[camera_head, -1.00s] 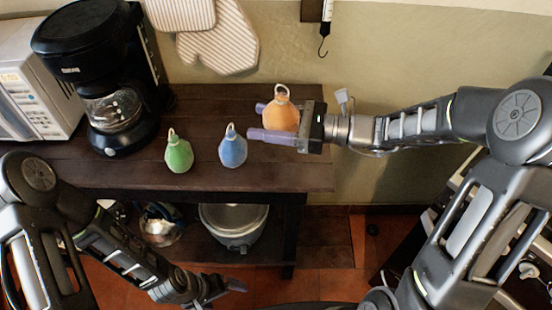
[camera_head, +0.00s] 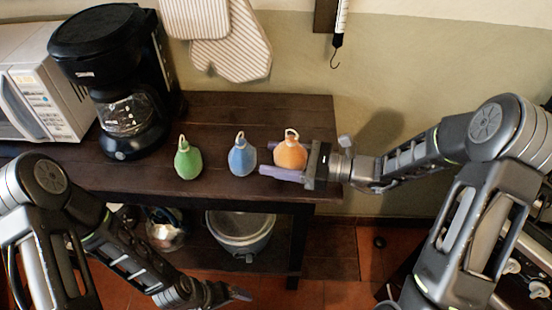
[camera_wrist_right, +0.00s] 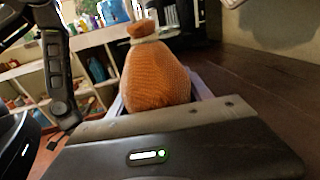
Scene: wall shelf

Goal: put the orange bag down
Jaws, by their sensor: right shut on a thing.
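The orange bag (camera_head: 290,154) is a small round sack with a pale loop on top. It is upright at the right end of the dark wooden shelf top (camera_head: 215,107), in line with the blue bag. My right gripper (camera_head: 281,160) is shut on it from the right, with purple fingers on either side. The bag fills the space between the fingers in the right wrist view (camera_wrist_right: 157,82). Whether its base touches the wood is hidden by the near finger. My left gripper (camera_head: 232,294) hangs low at the bottom of the head view, in front of the shelf; its jaws are unclear.
A blue bag (camera_head: 242,158) and a green bag (camera_head: 188,162) stand to the left on the shelf top. A black coffee maker (camera_head: 125,110) and a microwave (camera_head: 42,92) are farther left. A hook (camera_head: 336,50) and mitts (camera_head: 235,50) hang on the wall.

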